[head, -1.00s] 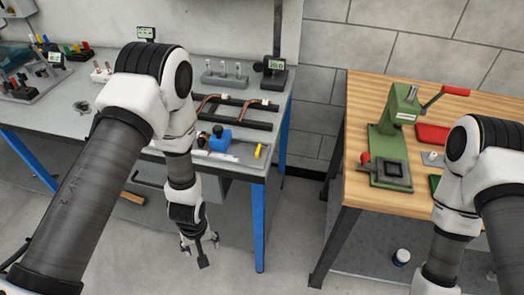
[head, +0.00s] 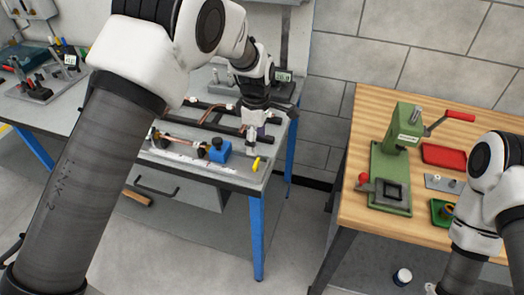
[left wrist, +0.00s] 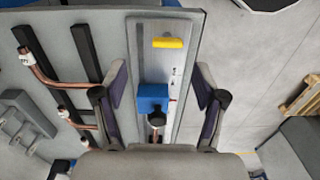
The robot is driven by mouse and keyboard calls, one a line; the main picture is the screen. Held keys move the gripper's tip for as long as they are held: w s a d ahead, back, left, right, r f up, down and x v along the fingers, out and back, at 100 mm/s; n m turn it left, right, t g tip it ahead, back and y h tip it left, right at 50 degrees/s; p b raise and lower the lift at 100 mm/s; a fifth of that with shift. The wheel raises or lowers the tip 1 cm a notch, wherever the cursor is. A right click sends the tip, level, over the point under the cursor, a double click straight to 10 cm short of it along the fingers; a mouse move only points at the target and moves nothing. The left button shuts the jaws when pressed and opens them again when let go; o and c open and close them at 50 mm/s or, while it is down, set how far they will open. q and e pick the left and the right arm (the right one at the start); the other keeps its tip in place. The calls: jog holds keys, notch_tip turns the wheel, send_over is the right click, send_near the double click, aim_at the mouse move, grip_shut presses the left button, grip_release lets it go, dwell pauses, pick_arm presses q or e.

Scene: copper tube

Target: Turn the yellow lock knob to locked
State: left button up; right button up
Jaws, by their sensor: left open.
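The yellow lock knob (head: 258,164) is at the front right corner of the grey workbench. It also shows in the left wrist view as a yellow bar (left wrist: 168,43) lying crosswise on a light plate. My left gripper (head: 252,145) is above the bench close to the knob, pointing down. In the left wrist view its two fingers (left wrist: 162,88) are spread wide and empty, with the knob ahead of them. A blue block (left wrist: 152,97) lies between the fingers in that view. My right arm shows at the lower right, but its gripper is out of frame.
The blue block (head: 219,150) stands left of the knob on the grey bench (head: 180,172). Copper tubes (head: 212,119) and dark bars lie behind it. A wooden table (head: 345,200) with a green press (head: 392,165) stands to the right, across a gap.

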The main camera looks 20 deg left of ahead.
aim_at(256, 163)
pick_arm(q)
jog(key=shift+s+f, duration=0.25)
jog(key=shift+f, duration=0.05)
jog(key=shift+s+f+p, duration=0.35)
jog(key=shift+f, duration=0.3)
jog(key=shift+s+f+p, duration=0.3)
jog(key=shift+f, duration=0.3)
jog(key=f, duration=0.2)
jog(key=w+f, duration=0.1)
jog(key=f, duration=0.1)
jog(key=shift+f+p, duration=0.15)
jog(key=shift+p, duration=0.2)
jog(key=shift+s, duration=0.2)
jog(key=shift+c, duration=0.7)
jog(key=shift+s, duration=0.1)
jog(key=c, duration=1)
pick_arm(e)
jog(key=shift+s+r, duration=0.25)
jog(key=shift+r, duration=0.35)
jog(key=shift+s+r, duration=0.25)
jog(key=shift+r, duration=0.3)
